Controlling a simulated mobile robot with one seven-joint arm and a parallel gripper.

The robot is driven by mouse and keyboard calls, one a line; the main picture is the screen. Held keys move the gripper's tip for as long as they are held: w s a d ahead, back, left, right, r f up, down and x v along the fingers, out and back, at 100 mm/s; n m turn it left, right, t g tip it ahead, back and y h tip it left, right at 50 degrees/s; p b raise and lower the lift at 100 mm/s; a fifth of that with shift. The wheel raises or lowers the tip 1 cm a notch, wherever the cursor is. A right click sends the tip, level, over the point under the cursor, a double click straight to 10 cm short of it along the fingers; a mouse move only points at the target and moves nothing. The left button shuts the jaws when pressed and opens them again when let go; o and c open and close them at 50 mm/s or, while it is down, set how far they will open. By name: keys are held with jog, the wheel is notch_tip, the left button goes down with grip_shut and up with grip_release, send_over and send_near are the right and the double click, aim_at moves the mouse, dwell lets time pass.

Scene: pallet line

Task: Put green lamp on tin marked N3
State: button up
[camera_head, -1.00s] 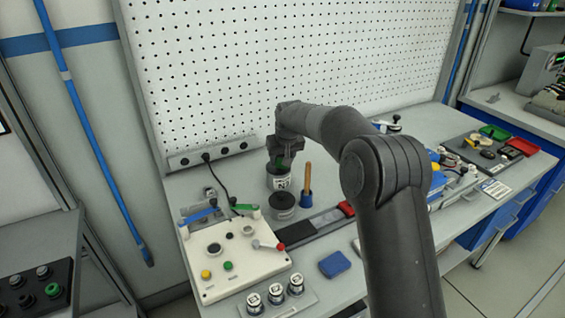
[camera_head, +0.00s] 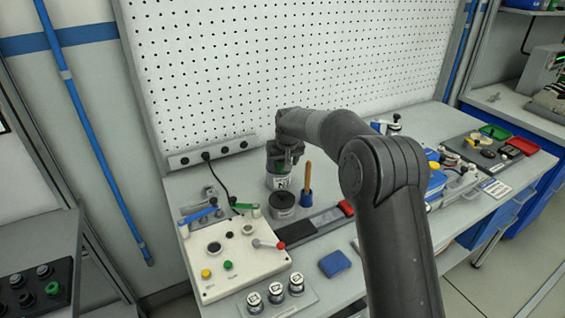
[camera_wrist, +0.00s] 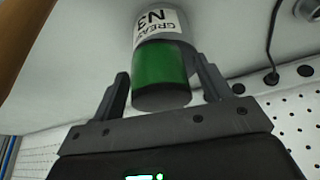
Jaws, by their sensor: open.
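The tin marked N3 (camera_wrist: 157,22) is grey and white with a label reading N3. It stands at the back of the bench in the head view (camera_head: 280,183). The green lamp (camera_wrist: 160,70), a green cylinder with a dark end, is against the top of the tin and looks in line with it. My gripper (camera_head: 284,163) is directly above the tin. In the wrist view its two fingers (camera_wrist: 161,72) are apart, one on each side of the lamp, with a gap visible. In the head view the gripper mostly hides the lamp.
A control box (camera_head: 232,256) with buttons and a red-tipped lever is at front left. A blue block (camera_head: 334,264) lies on the bench.

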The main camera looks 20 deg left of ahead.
jog(key=v, duration=1.1)
jog(key=s+d+r+m+t, duration=0.1)
jog(key=s+d+r, duration=0.3)
jog(key=d, duration=0.3)
jog(key=s+d+r, duration=0.4)
jog(key=d+r, duration=0.1)
jog(key=d, duration=0.1)
jog(key=s+d+r+m+h, duration=0.2)
jog(key=s+d, duration=0.8)
jog(key=d, duration=0.1)
jog(key=s+d+f+m, duration=0.2)
jog(key=s+d, duration=0.4)
jog(key=s, duration=0.4)
jog(key=s+d+f+m+t, duration=0.1)
jog(key=s+d+f, duration=0.4)
jog(key=s, duration=0.6)
jog(key=shift+s+d+m, duration=0.25)
jog(key=shift+d+m, duration=0.15)
jog(key=shift+d, duration=0.7)
